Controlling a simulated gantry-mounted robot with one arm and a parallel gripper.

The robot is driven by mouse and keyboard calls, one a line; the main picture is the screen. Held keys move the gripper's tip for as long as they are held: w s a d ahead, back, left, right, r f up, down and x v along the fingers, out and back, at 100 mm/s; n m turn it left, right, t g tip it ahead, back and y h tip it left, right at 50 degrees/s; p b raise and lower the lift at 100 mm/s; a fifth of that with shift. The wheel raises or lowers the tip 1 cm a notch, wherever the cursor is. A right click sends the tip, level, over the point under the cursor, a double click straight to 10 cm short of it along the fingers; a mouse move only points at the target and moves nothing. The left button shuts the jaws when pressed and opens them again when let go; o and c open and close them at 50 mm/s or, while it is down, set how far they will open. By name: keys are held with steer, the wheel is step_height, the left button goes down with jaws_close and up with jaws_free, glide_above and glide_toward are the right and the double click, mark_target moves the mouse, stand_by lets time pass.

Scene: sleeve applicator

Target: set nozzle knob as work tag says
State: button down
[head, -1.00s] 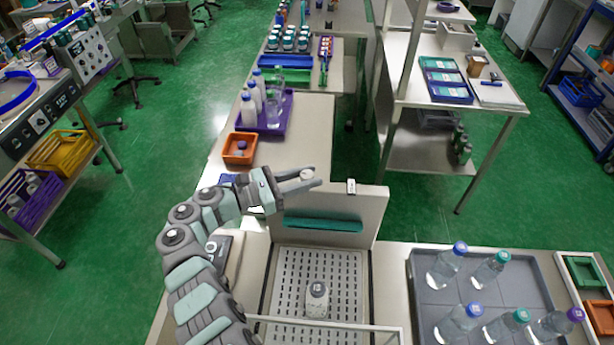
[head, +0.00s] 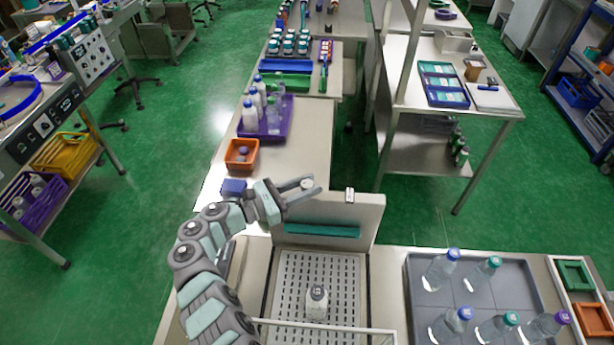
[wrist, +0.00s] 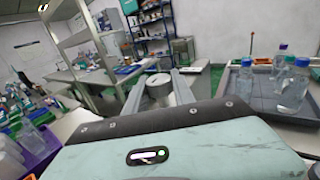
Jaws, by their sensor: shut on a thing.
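My gripper (head: 304,187) is at the top left of the applicator's upright panel (head: 366,212). Its fingers are closed around a small pale round knob (head: 307,184). In the wrist view the knob (wrist: 158,84) sits between the two fingers, its flat round top facing up; the fingers hide its sides. I cannot read any setting marks on it. A small white tag-like piece with a dark top (head: 349,195) stands on the panel's upper edge, right of the gripper; its text is too small to read.
A grey tray (head: 415,290) with several clear bottles is at the right. A clear rail (head: 330,328) crosses the front of the plate. Behind my arm are a blue box (head: 234,187), an orange bin (head: 241,154) and a purple tray (head: 283,128) with bottles.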

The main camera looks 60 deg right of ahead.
mark_target(307, 184)
steer(key=r+n+t+p, duration=0.1)
steer(key=p, duration=0.3)
steer(key=shift+r+h, duration=0.2)
steer(key=shift+h, duration=0.2)
steer(key=n+t+h+p, duration=0.1)
steer(key=t+p, duration=0.1)
steer(key=p, duration=0.3)
steer(key=n+t+h+p, duration=0.1)
steer(key=n+t+p, duration=0.1)
steer(key=t+p, duration=0.1)
steer(key=shift+f+n+p, duration=0.15)
steer(key=shift+n+p, duration=0.15)
steer(key=shift+p, duration=0.6)
steer(key=n+t+p, duration=0.2)
steer(key=t+p, duration=0.1)
steer(key=n+t+h+p, duration=0.1)
steer(key=t, duration=0.1)
steer(key=shift+f, duration=0.4)
steer(key=shift+n+t+p, duration=0.3)
steer(key=shift+t+p, duration=0.1)
steer(key=shift+t, duration=0.1)
steer(key=c, duration=1.1)
jaws_free()
steer(key=shift+f, duration=0.15)
steer(key=shift+o, duration=0.2)
step_height(307, 184, up, 20)
